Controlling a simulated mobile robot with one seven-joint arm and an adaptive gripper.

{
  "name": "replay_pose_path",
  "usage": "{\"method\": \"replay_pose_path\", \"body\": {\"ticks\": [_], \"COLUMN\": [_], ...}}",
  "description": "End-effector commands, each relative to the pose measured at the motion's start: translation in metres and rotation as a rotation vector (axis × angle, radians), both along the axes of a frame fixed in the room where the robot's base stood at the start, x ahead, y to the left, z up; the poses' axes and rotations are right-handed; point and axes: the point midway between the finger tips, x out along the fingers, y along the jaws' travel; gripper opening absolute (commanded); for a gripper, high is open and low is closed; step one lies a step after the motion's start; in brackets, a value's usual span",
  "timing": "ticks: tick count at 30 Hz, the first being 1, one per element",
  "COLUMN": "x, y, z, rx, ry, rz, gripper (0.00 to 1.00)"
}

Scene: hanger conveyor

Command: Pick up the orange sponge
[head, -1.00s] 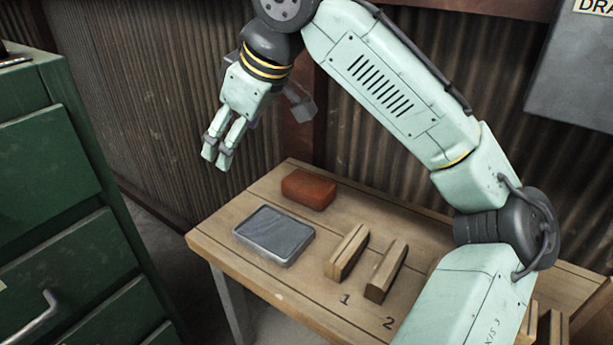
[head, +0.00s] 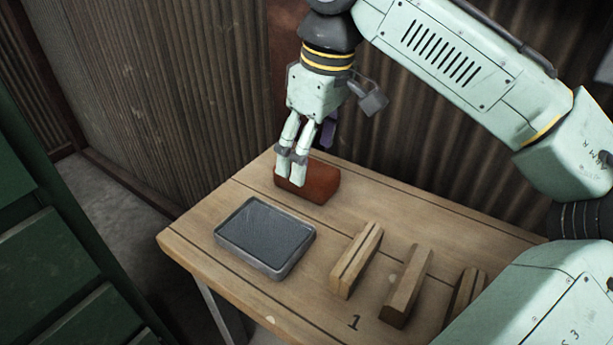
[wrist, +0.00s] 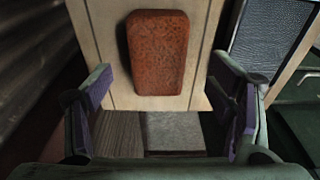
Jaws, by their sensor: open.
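The orange sponge (head: 318,184) is a reddish-orange block lying at the back left of the wooden table. In the head view my gripper (head: 290,182) is in front of its left part and covers some of it. In the wrist view the whole sponge (wrist: 157,52) shows ahead of the fingers, roughly centred between them and beyond their tips. My gripper (wrist: 166,90) is open and empty, with purple pads on the inner sides. I cannot tell its exact height above the table.
A grey metal tray (head: 290,268) lies in front of the sponge on the wooden table (head: 190,232). Several slotted wooden blocks (head: 357,258) stand to the right. A corrugated wall (head: 180,80) rises behind, and a green cabinet (head: 50,265) stands at the left.

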Motion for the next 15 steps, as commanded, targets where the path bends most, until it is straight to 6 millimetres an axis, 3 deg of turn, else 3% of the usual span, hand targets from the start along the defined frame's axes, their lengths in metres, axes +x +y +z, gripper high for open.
{"method": "replay_pose_path", "body": {"ticks": [7,15], "x": [0.005,0.006], "y": [0.005,0.006], "z": [-0.036,-0.040], "rx": [-0.003,0.000], "ry": [0.001,0.000], "rz": [0.000,0.000], "gripper": [0.75,0.75]}}
